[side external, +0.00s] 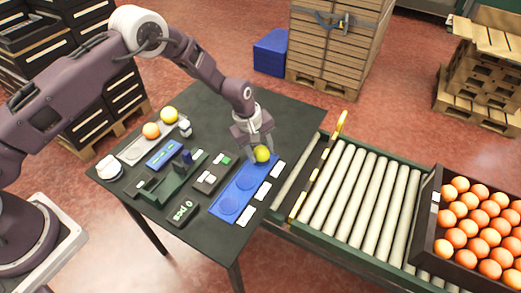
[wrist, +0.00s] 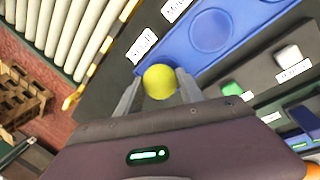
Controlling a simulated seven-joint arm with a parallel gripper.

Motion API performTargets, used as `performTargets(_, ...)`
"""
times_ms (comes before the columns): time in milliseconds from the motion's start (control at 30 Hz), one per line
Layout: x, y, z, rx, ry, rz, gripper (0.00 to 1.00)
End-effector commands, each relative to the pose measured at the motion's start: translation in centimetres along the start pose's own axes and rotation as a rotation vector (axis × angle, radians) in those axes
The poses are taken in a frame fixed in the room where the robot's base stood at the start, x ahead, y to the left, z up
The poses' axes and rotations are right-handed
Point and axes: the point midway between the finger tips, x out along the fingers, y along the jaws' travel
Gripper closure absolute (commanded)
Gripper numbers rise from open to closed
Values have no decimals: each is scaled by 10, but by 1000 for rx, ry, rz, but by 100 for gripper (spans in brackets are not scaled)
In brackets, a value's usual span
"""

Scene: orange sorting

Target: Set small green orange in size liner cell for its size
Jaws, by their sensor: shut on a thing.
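A small yellow-green orange (side external: 262,154) is held between the fingers of my gripper (side external: 260,150). In the wrist view the orange (wrist: 160,82) sits between the two fingertips (wrist: 158,90), which are shut on it. The blue size liner (side external: 238,198) lies on the dark table, with round cells in a row. The held orange is over the liner's far end, where a label reading "Small" (wrist: 142,46) stands beside it in the wrist view. The cell under the orange is hidden by the gripper and fruit. The neighbouring round cell (wrist: 212,30) is empty. I cannot tell whether the orange touches the liner.
An orange fruit (side external: 151,130) and a yellow one (side external: 169,115) rest on a light tray (side external: 135,150) at the table's left. A green device (side external: 168,185) stands mid-table. A roller conveyor (side external: 345,190) and a crate of oranges (side external: 432,215) are to the right.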

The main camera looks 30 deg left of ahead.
Motion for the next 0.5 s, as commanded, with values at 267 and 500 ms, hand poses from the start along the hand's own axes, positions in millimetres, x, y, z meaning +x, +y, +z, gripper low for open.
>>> performTargets(267, 2, -1, 0, 0, 0, 0, 96)
performTargets(500, 6, -1, 0, 0, 0, 0, 96)
